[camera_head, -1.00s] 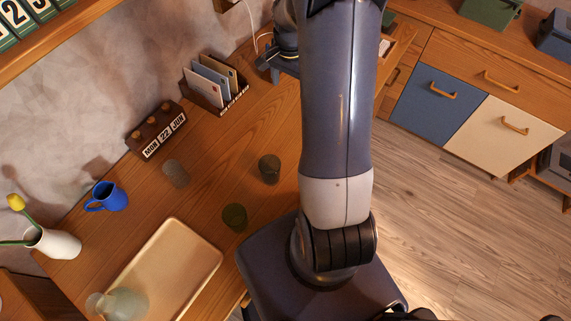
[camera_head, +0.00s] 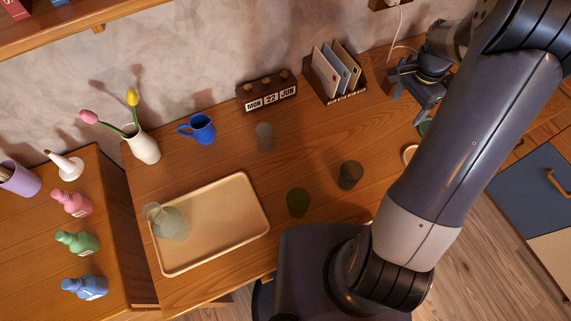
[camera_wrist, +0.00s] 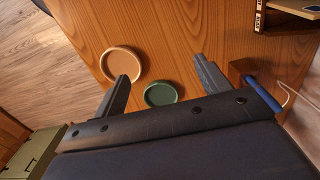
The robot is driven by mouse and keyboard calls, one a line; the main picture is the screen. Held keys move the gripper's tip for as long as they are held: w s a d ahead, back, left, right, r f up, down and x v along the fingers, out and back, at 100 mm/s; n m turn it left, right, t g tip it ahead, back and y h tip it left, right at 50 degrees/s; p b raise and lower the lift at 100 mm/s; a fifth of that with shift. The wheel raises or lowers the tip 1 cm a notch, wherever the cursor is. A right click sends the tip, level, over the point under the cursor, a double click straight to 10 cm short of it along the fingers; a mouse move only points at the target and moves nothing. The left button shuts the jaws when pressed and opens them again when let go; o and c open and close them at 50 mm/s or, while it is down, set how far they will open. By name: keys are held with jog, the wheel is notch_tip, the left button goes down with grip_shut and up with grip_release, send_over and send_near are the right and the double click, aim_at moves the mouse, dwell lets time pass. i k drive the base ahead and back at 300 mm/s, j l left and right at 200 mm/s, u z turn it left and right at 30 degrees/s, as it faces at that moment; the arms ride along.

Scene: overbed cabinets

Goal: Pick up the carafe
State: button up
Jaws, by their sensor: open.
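The carafe (camera_head: 168,222) is a clear, greyish-green glass vessel at the left end of a tan tray (camera_head: 262,222) on the wooden desk in the head view. My gripper (camera_head: 415,100) is at the far right of the desk, well apart from the carafe. In the wrist view my gripper (camera_wrist: 165,88) has its two fingers wide apart with nothing between them. The fingers hang over the desk near a green round dish (camera_wrist: 160,94) and a tan round dish (camera_wrist: 121,63). The carafe does not show in the wrist view.
A blue mug (camera_head: 199,129), a flower vase (camera_head: 142,147), a calendar block (camera_head: 267,93) and a letter holder (camera_head: 340,75) line the back. Free desk lies right of the tumblers.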

aim_at(172, 227)
jog(key=u, duration=2.3)
jog(key=j+z, duration=0.15)
jog(key=k+j, duration=0.05)
